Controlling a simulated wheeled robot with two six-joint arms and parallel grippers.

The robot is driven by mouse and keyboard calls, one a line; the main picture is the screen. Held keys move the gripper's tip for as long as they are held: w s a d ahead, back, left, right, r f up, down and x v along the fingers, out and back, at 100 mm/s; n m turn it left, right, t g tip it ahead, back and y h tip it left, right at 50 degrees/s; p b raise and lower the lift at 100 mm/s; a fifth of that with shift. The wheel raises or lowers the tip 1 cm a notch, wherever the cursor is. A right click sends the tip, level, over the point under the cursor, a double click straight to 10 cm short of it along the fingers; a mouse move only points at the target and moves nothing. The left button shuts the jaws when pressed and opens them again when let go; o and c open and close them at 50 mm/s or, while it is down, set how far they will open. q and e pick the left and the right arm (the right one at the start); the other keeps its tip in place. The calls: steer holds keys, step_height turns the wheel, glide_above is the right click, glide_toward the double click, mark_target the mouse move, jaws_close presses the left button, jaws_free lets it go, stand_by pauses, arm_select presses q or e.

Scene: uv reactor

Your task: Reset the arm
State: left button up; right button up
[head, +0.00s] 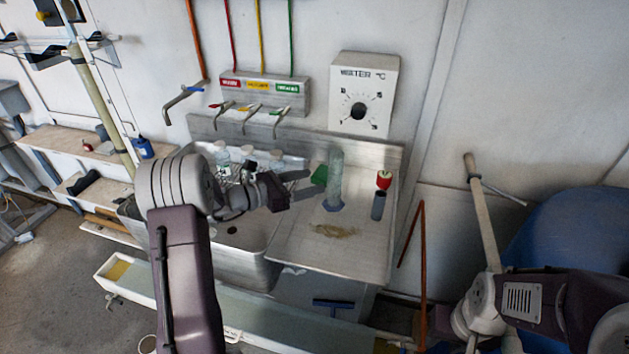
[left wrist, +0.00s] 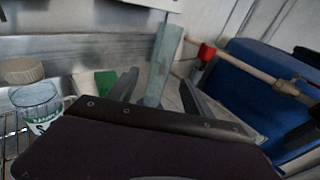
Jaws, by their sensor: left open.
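My left arm reaches in from the left over the sink, and my left gripper (head: 303,184) is open with its fingers pointing right. In the left wrist view the two fingers (left wrist: 160,88) are spread. A tall greenish cylinder (head: 335,176) stands upright on the steel drainboard just beyond the fingertips. It shows between the fingers in the left wrist view (left wrist: 163,62), and nothing is seen gripped. Part of my right arm (head: 535,305) shows at the lower right; its gripper is not in view.
A green block (head: 320,175) and a red-topped dark cylinder (head: 379,202) stand by the tall cylinder. Bottles (head: 222,158) stand behind my left arm. Taps (head: 252,118) and a dial box (head: 363,95) are on the wall.

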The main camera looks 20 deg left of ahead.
arm_select(q)
steer(key=s+d+f+m+g+p, duration=0.1)
steer(key=s+d+m+g, duration=0.1)
steer(key=s+d+m, duration=0.1)
steer(key=s+d+f+m+g+p, duration=0.1)
steer(key=s+d+f+m+g, duration=0.1)
steer(key=s, duration=0.3)
steer(key=s+d+f+m+g+y+p, duration=0.1)
steer(key=s+d+m+g, duration=0.2)
steer(key=s+d+g, duration=0.1)
steer(key=shift+s+f+m, duration=0.2)
steer(key=shift+s+m, duration=0.2)
steer(key=shift+s, duration=0.1)
steer(key=s+a+m+g+y+p, duration=0.1)
steer(key=s+a+m+y, duration=0.2)
steer(key=s+m+y, duration=0.2)
steer(key=s+a+f+m+g+y+p, duration=0.1)
steer(key=s+a+m+y, duration=0.3)
steer(key=s+m, duration=0.5)
steer(key=m+p, duration=0.1)
steer(key=m, duration=0.3)
steer(key=shift+s+f+g+y, duration=0.15)
steer(key=shift+f+g+y, duration=0.15)
steer(key=shift+y, duration=0.1)
